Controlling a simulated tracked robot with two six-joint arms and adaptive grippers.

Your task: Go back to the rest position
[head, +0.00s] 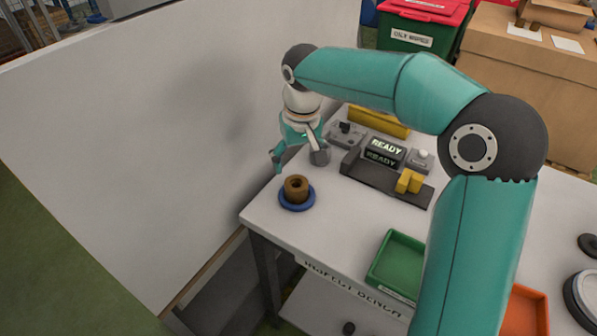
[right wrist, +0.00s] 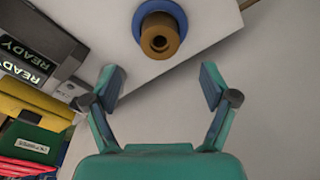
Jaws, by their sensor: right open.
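My right gripper (head: 297,163) is above the left end of the bench (head: 335,220). It is open and empty. A brown ring-shaped part (head: 296,187) stands on a blue round turntable (head: 297,205) near the bench's left corner, below the gripper and apart from it. In the right wrist view the gripper (right wrist: 164,90) shows its two fingers spread wide. The brown part (right wrist: 160,36) and the blue disc (right wrist: 172,8) lie beyond the fingertips there. My left gripper is not in view.
A display reading READY (head: 384,151) stands at the bench's back, with yellow blocks (head: 409,181) beside it. A green tray (head: 396,262) and an orange tray (head: 526,312) lie towards the front. A white wall panel (head: 130,130) rises close to the bench's left side.

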